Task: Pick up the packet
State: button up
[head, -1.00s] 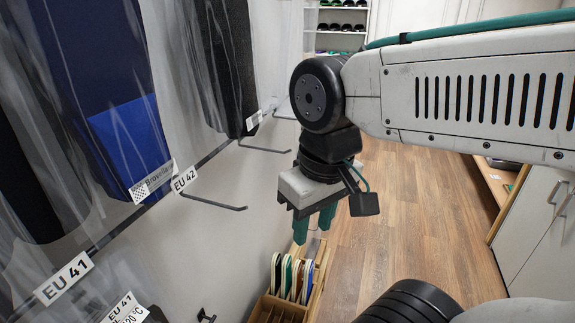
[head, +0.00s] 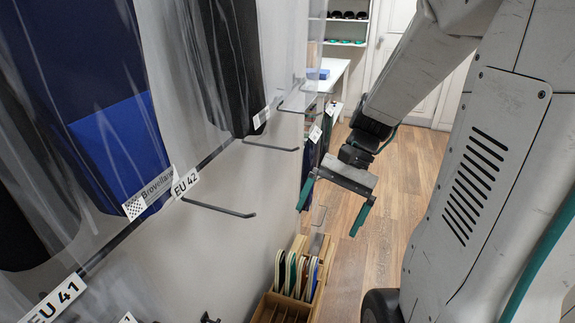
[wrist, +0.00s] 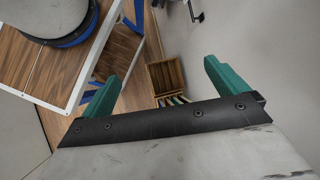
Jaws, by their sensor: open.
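Clear plastic packets hang along the wall at left in the head view. The near one holds a blue and dark piece (head: 120,150), with a "Brovellana" tag and an EU 42 label (head: 185,183) by it. Another packet holds a black piece (head: 237,75) farther along. More tagged packets (head: 310,155) hang beyond, partly hidden. Which one is the task's packet I cannot tell. My gripper (head: 333,210) is open and empty, right of the far packets and apart from the near ones. In the wrist view its green fingers (wrist: 165,78) are wide apart with no packet between them.
Bare hooks (head: 220,208) stick out from the wall. A wooden rack (head: 262,308) with several coloured insoles stands low by the wall, and shows between my fingers in the wrist view. A white table (head: 335,70) and shelves (head: 345,30) stand behind. Wood floor (head: 400,185) is clear.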

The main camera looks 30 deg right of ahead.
jog(key=w+d+f+m+t+y, duration=0.2)
jog(key=w+d+f+m+t, duration=0.2)
jog(key=w+d+m+t, duration=0.4)
jog(key=w+d+f+m+t+y, duration=0.1)
jog(key=w+d+f+m+t, duration=0.3)
jog(key=w+d+m+t, duration=0.45)
jog(key=w+a+m+g, duration=0.1)
jog(key=w, duration=0.1)
jog(key=w+a+f+m+g, duration=0.1)
jog(key=a, duration=0.1)
jog(key=shift+w, duration=0.4)
jog(key=c, duration=1.1)
